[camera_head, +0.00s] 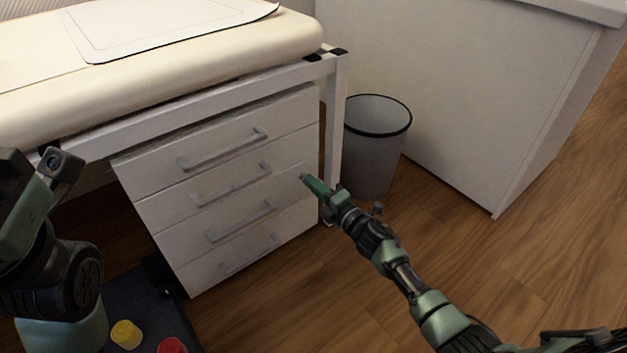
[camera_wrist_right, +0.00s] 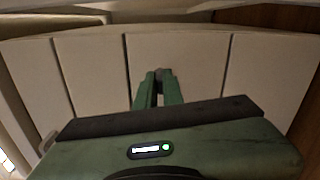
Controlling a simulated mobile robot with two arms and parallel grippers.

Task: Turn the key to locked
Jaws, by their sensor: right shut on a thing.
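A white cabinet (camera_head: 225,200) with several drawers, each with a bar handle, stands under the padded bench. My right gripper (camera_head: 303,178) reaches the right part of its drawer fronts. In the right wrist view, the two green fingers (camera_wrist_right: 160,82) are shut on a small grey thing, probably the key (camera_wrist_right: 166,74), in front of the pale drawer fronts (camera_wrist_right: 90,72). The key is mostly hidden between the fingers, and its turn angle cannot be told. In the head view I cannot make out the key. Parts of my left arm show at the left; its fingertips are not in view.
A grey waste bin (camera_head: 372,150) stands right of the bench leg (camera_head: 336,120), close to my right arm. A white counter (camera_head: 470,90) stands behind it. The wooden floor (camera_head: 480,250) is open at the right. Yellow and red round things (camera_head: 126,334) lie at the bottom left.

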